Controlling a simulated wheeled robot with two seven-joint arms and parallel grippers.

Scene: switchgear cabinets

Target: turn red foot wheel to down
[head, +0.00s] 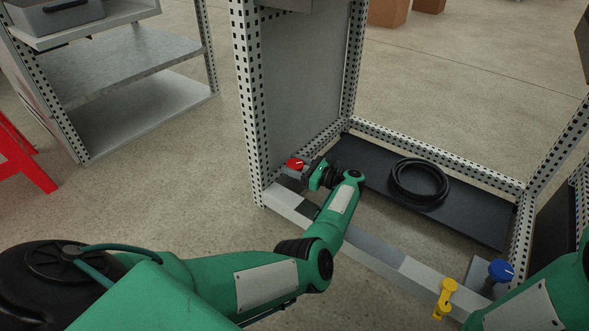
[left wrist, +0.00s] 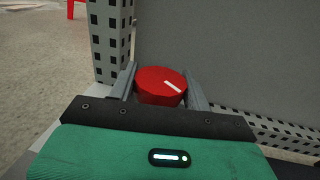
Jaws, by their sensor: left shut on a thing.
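The red foot wheel (head: 294,164) is a round red knob with a white mark, low at the cabinet's front left corner. It also shows in the left wrist view (left wrist: 160,86), where its white mark slants down to the right. My left gripper (head: 299,171) is at the wheel, with one finger on each side of it, and is shut on it. The left wrist view shows the two grey fingers (left wrist: 160,88) flanking the wheel. My right gripper is out of view; only part of my right arm shows at the lower right.
A blue wheel (head: 501,271) and a yellow handle (head: 445,298) are at the frame's front right. A coiled black cable (head: 419,181) lies on the cabinet's dark floor panel. Perforated posts (head: 249,100) stand close to the red wheel. A grey shelf unit (head: 125,70) stands at left.

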